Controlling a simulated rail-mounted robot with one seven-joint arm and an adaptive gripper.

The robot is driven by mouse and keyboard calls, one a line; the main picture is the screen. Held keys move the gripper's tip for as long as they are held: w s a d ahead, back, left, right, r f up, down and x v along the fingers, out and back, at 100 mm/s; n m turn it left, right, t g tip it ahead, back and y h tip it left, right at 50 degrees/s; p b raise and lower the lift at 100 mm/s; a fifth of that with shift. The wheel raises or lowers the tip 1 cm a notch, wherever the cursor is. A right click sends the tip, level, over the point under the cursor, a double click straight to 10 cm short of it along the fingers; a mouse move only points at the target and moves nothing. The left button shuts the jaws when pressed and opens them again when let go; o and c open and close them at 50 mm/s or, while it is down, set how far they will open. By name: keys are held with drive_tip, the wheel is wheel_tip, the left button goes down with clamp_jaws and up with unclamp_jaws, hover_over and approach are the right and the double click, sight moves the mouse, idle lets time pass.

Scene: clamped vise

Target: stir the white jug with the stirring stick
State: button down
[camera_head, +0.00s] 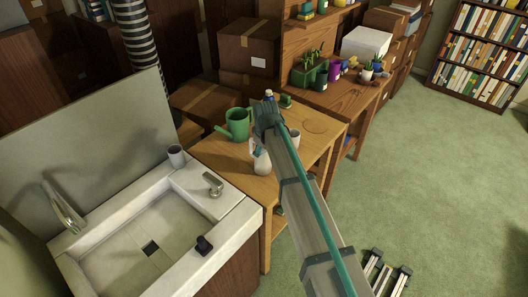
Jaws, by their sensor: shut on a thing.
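The white jug (262,164) stands upright on the wooden table, close to the sink. My arm reaches in from the lower right and covers part of the table just right of the jug. My gripper (259,147) is at the top of the jug, below my wrist, small and partly hidden by the arm. It is shut on the stirring stick, which is too small and covered to make out. I cannot tell how deep the stick sits in the jug.
A green watering can (237,124) stands just behind and left of the jug. A light cup (295,139) is right of my arm. The table's right part (318,127) is clear.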

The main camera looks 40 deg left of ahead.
drive_tip(key=shift+s+d, duration=0.1)
drive_tip(key=shift+s, duration=0.25)
drive_tip(key=shift+r, duration=0.1)
drive_tip(key=shift+r+p, duration=2.8)
drive_tip(key=shift+r, duration=3.3)
wheel_tip(320, 180, up, 2)
drive_tip(key=shift+r+p, duration=0.1)
drive_tip(key=shift+p, duration=0.45)
drive_tip(key=shift+r, duration=1.4)
